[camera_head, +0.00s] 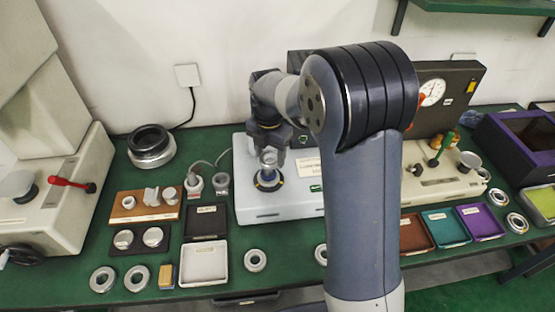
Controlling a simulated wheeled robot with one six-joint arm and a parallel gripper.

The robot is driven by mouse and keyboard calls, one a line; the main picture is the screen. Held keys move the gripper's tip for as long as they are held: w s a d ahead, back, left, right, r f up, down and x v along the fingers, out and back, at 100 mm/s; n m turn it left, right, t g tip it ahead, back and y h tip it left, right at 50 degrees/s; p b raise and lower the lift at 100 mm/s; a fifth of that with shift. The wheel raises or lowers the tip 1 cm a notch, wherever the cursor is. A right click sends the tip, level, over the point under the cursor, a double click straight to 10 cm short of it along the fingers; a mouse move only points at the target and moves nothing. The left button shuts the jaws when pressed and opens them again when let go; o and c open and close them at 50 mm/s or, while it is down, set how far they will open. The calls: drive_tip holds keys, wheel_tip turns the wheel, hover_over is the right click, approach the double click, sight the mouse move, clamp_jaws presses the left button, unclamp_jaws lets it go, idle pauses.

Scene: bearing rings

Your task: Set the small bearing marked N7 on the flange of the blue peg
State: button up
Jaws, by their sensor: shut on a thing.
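My gripper (269,152) points down over the pale grey fixture (247,205) in the middle of the bench. It is shut on a small silvery bearing (268,160), whose marking is too small to read. Right below is the blue peg's round flange (268,184), with a dark blue rim, on top of the fixture. The bearing appears in line with the peg, above the flange. I cannot tell whether the bearing is around the peg or just over it, as the fingers and the small scale hide this.
Loose bearing rings (255,260) lie along the bench's front edge. A white tray (204,282) and a dark tray (206,208) stand left of the fixture; brown, teal (444,242) and purple trays stand right. A gauge panel (455,90) stands behind. My arm hides the fixture's right side.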

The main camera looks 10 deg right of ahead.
drive_tip(key=shift+w+a+r+n, duration=0.15)
drive_tip(key=shift+w+r+n, duration=0.15)
drive_tip(key=shift+n, duration=0.25)
drive_tip(key=shift+w+a+r+n, duration=0.1)
drive_tip(key=shift+w+r+n, duration=0.05)
drive_tip(key=shift+w+n, duration=0.35)
drive_tip(key=shift+s+f+b, duration=0.1)
drive_tip(key=shift+f+b, duration=1.4)
drive_tip(key=shift+f, duration=0.2)
drive_tip(key=shift+f+b, duration=0.9)
drive_tip(key=shift+f, duration=0.95)
drive_tip(key=o, duration=1.2)
wheel_tip(320, 180, up, 11)
drive_tip(key=shift+b, duration=0.3)
